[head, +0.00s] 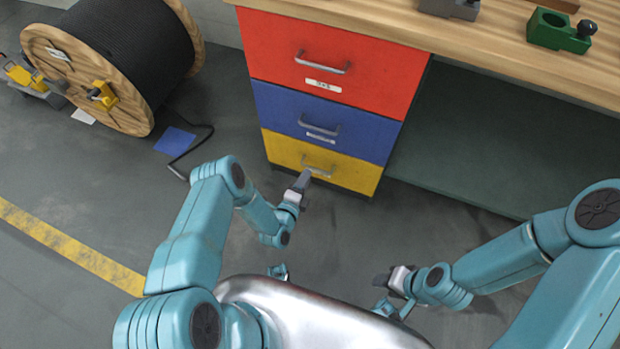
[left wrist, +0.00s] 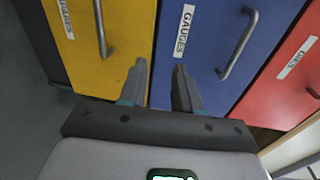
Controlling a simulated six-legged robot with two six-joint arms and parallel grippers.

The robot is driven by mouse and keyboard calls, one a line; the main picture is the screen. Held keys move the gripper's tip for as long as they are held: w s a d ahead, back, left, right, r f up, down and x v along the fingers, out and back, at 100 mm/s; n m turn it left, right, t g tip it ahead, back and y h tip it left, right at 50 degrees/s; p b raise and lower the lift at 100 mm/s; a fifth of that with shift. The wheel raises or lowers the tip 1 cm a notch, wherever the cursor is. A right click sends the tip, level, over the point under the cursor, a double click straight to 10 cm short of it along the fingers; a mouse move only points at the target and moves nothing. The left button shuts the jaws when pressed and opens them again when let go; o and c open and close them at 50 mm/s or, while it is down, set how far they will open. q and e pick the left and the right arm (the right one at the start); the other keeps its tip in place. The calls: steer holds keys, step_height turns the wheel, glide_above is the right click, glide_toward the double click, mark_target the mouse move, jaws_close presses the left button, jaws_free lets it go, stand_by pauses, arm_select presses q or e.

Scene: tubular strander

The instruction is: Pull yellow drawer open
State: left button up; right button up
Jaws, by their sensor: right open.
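The yellow drawer (head: 286,150) is the lowest of three in the cabinet, and its front looks flush. Its grey bar handle (head: 318,170) is partly behind my left gripper (head: 302,181) in the head view. In the left wrist view the picture is turned, with the yellow drawer (left wrist: 128,45) at left and its handle (left wrist: 102,30) nearby. There my left gripper (left wrist: 161,80) is open and empty, its fingers near the border of the yellow and blue drawers, apart from the handle. My right gripper (head: 384,280) is away from the cabinet, at lower right.
The blue drawer (head: 280,112) and red drawer (head: 285,45) are above the yellow one. A wooden worktop (head: 480,38) lies over the cabinet. A large cable reel (head: 135,112) stands at left. The floor before the cabinet is clear.

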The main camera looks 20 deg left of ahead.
arm_select(q)
steer(key=g+b, duration=0.1)
steer(key=b, duration=0.2)
glide_toward(318, 169)
steer(key=shift+n+y, duration=0.3)
steer(key=shift+n, duration=0.1)
steer(key=b+x, duration=0.3)
steer(key=x, duration=0.2)
steer(key=b+x, duration=0.4)
steer(key=x, duration=0.1)
steer(key=shift+w+d+f, duration=0.15)
steer(key=shift+d+f, duration=0.05)
steer(key=shift+f, duration=0.1)
arm_select(e)
step_height(318, 169, down, 11)
steer(key=shift+w+d, duration=0.25)
steer(key=shift+w, duration=0.05)
arm_select(q)
steer(key=shift+c, duration=0.4)
jaws_close()
